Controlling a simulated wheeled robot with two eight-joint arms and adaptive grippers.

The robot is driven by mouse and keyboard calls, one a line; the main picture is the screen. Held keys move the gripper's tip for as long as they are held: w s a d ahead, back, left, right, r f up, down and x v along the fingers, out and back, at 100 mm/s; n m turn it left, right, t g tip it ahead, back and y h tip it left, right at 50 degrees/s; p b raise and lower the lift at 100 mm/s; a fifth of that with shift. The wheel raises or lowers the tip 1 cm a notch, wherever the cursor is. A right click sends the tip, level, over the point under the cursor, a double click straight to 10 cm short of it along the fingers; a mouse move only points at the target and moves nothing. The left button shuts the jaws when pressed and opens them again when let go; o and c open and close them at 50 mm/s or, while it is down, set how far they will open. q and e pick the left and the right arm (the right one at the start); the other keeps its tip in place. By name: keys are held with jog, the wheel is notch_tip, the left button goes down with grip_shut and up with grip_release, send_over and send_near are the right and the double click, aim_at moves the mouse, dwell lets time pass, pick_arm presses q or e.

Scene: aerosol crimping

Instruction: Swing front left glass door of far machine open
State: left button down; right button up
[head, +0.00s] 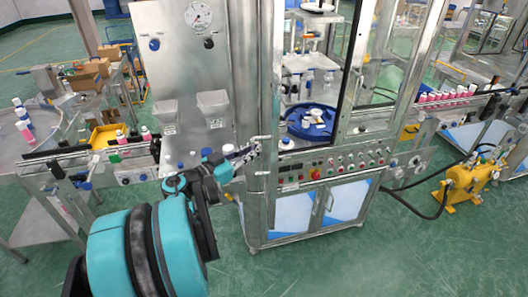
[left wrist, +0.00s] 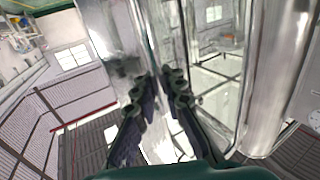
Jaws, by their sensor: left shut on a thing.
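The machine (head: 325,185) stands in the middle of the head view, with a steel frame, a control panel and glass around its upper part. A narrow steel upright (head: 266,75), at its front left, looks like the left door's frame seen nearly edge-on; how far the door is swung is hard to tell. My left gripper (head: 250,153) is at this upright, just above the panel's left end, shut on what seems to be the door's handle. In the left wrist view its two fingers (left wrist: 163,82) lie close together against shiny steel and glass; the gripped part is mostly hidden. My right gripper is not in view.
A blue round fixture (head: 310,122) shows inside the machine. A steel cabinet with a gauge (head: 198,16) stands left of the door. A conveyor (head: 85,160) with bottles runs at left. A yellow pump (head: 468,183) with black hoses stands at right. Green floor in front is clear.

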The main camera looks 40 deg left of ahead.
pick_arm(q)
jog(key=shift+s+a+h, duration=0.3)
jog(key=shift+s+h, duration=0.05)
jog(key=shift+h, duration=0.05)
jog(key=c, duration=1.6)
grip_release()
jog(key=s, duration=0.4)
jog(key=s+a, duration=0.1)
jog(key=s, duration=0.7)
jog(key=shift+a, duration=0.25)
